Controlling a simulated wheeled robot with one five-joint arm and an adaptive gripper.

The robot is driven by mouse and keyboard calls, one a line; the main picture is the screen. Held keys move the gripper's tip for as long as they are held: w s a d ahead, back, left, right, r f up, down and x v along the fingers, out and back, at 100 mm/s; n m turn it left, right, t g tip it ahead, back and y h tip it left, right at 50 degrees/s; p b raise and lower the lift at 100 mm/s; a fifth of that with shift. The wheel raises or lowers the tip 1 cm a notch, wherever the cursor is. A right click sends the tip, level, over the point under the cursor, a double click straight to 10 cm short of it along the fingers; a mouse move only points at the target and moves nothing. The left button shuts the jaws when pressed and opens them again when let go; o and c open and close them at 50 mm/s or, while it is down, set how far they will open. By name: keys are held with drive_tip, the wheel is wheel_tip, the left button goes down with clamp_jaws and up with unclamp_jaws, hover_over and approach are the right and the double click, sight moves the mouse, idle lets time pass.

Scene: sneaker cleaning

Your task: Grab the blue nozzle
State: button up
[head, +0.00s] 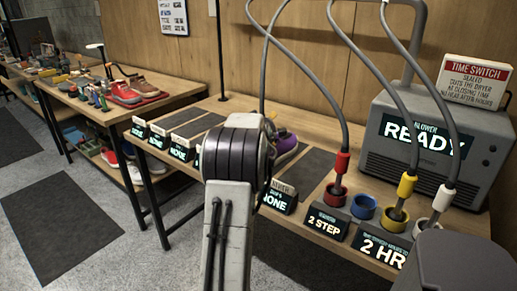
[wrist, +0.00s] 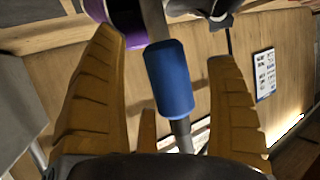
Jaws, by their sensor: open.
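The blue nozzle (wrist: 169,80) shows in the wrist view, a blue sleeve on a grey tube, between the two tan ribbed fingers of my gripper (wrist: 165,55). The gripper is open, with a visible gap on either side of the sleeve. In the head view my arm hides the gripper and the blue nozzle. A grey hose (head: 263,70) runs down behind the arm there. A blue-ringed socket (head: 363,207) on the bench has no nozzle in it.
The red nozzle (head: 342,163), yellow nozzle (head: 406,186) and white nozzle (head: 444,197) stand in sockets at the bench's front right. The grey dryer box (head: 430,140) reads READY. A purple shoe (head: 286,143) sits behind my arm.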

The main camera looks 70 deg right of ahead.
drive_tip(key=shift+w+d+f, duration=0.1)
drive_tip(key=shift+w+d, duration=0.1)
drive_tip(key=shift+w, duration=0.05)
drive_tip(key=shift+s+a, duration=0.1)
drive_tip(key=shift+s, duration=0.1)
drive_tip(key=shift+c, duration=0.3)
drive_tip(key=c, duration=1.2)
drive_tip(key=shift+w, duration=0.1)
drive_tip(key=shift+c, duration=0.7)
drive_tip(key=shift+r, duration=0.25)
